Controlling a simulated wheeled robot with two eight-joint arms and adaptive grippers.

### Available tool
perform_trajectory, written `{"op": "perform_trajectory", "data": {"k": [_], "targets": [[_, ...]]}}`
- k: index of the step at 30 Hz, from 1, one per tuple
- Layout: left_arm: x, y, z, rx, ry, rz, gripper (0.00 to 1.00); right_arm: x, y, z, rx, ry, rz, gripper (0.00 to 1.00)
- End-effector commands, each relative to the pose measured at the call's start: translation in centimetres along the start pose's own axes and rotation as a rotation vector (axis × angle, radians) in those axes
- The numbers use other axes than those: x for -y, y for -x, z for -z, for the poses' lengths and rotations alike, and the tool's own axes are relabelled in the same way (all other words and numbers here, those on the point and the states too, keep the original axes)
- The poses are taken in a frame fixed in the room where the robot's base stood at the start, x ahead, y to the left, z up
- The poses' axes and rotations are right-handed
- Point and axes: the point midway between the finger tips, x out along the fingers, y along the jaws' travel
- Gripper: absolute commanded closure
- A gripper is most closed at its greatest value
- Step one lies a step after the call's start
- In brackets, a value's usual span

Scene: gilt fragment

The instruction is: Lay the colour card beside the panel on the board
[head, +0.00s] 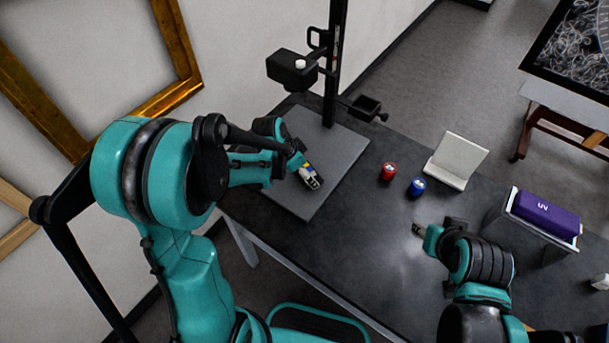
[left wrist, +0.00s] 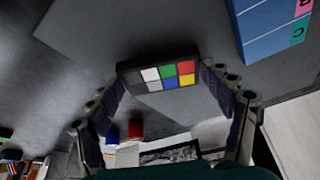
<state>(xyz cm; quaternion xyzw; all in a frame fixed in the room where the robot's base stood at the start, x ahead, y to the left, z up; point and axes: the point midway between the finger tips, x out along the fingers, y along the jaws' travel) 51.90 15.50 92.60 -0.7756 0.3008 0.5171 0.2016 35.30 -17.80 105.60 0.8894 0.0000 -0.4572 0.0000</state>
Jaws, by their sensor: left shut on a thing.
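The colour card (left wrist: 165,76), a dark block with bright colour squares, is between the fingers of my left gripper (left wrist: 172,88) in the left wrist view. My left gripper (head: 313,180) is shut on it over the grey board (head: 335,150). I cannot tell whether the card touches the board. In the head view my left arm seems to hide the panel. My right gripper (head: 417,229) is over the table; its fingers are too small to read.
A black column (head: 335,65) rises from the board's back, with a camera head (head: 291,70) above.

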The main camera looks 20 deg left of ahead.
Motion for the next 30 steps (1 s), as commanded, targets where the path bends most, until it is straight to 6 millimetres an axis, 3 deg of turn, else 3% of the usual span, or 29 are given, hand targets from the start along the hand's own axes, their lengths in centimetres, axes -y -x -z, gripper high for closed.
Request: {"op": "perform_trajectory", "data": {"k": [2,13,14,15,16,26,30], "targets": [[0.0,-1.1,-0.5,0.0,0.0,0.0,0.48,0.0,-0.5,-0.4,0.0,0.0,0.0,0.6],[0.0,-1.4,-0.6,0.0,0.0,0.0,0.48,0.0,-0.7,-0.5,0.0,0.0,0.0,0.6],[0.0,-1.4,-0.6,0.0,0.0,0.0,0.15,0.0,-0.7,-0.5,0.0,0.0,0.0,0.6],[0.0,-1.3,-0.5,0.0,0.0,0.0,0.04,0.0,-0.6,-0.5,0.0,0.0,0.0,0.6],[0.0,-1.3,-0.5,0.0,0.0,0.0,0.0,0.0,-0.6,-0.5,0.0,0.0,0.0,0.6],[0.0,-1.2,-0.5,0.0,0.0,0.0,0.0,0.0,-0.6,-0.4,0.0,0.0,0.0,0.6],[0.0,-0.3,-0.3,0.0,0.001,0.001,0.0,0.0,-0.1,-0.1,0.0,0.0,0.0,0.6]]}}
